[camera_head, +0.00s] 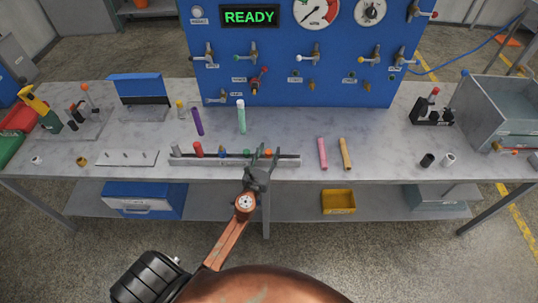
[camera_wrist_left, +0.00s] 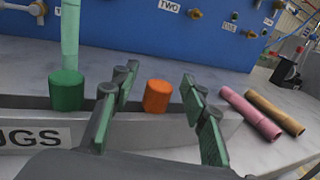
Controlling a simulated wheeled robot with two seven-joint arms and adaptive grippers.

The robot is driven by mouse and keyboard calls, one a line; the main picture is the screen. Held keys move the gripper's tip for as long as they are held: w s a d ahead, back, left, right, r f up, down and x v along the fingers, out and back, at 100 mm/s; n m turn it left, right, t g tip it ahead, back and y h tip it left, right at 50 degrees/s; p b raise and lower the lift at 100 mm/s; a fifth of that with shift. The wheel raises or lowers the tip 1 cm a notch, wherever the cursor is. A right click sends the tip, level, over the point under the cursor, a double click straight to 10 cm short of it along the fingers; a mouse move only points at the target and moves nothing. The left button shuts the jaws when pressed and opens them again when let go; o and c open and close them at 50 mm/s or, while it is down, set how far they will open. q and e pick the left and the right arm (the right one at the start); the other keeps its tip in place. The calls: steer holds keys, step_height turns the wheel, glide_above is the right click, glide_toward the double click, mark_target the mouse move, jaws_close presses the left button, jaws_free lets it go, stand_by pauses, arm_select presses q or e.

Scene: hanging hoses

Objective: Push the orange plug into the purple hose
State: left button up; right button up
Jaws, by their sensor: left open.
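The orange plug (camera_wrist_left: 158,96) stands in the long grey rack at the table's front, between the open fingers of my left gripper (camera_wrist_left: 158,88) as the left wrist view sees it. I see no finger touching it. In the head view the left gripper (camera_head: 265,157) is at the right part of the rack (camera_head: 288,162), and a bit of the orange plug (camera_head: 268,152) shows between its fingers. The purple hose (camera_head: 197,121) hangs at the panel's left side, up and left of the gripper. It is outside the left wrist view. My right gripper is not in view.
A mint-green hose (camera_head: 241,116) hangs close by, above a green plug (camera_wrist_left: 67,91) left of my fingers. A red plug (camera_head: 198,149) is further left in the rack. Pink (camera_head: 322,153) and tan (camera_head: 345,153) hoses lie on the table to the right. The blue panel (camera_head: 290,90) stands behind.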

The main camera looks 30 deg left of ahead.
arm_select(q)
steer(key=shift+c, duration=0.6)
jaws_close()
steer(key=shift+r, duration=0.1)
